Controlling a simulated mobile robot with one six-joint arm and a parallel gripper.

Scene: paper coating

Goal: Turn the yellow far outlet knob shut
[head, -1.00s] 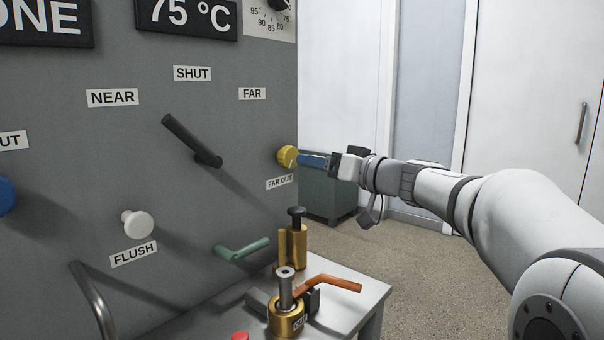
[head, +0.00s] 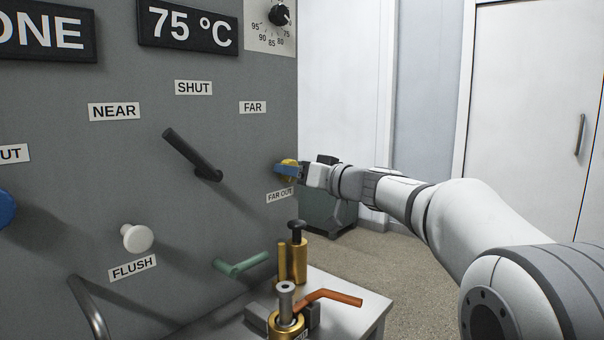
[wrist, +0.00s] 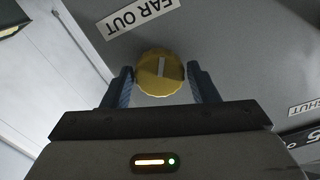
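The yellow far outlet knob (wrist: 160,75) sits on the grey panel above its FAR OUT label (head: 280,195). In the head view the knob (head: 289,162) is partly hidden by my gripper (head: 283,169). In the wrist view my gripper (wrist: 161,86) has its two blue fingers on either side of the knob. The left finger is at or very near the knob's edge, and a small gap shows at the right finger. The knob's pale pointer line runs nearly upright in the wrist view.
A black lever (head: 190,153), a white flush knob (head: 137,238) and a green handle (head: 242,259) stick out from the panel. Below, a small table (head: 362,312) carries brass fittings (head: 298,262) and an orange handle (head: 330,297). Open floor lies right of it.

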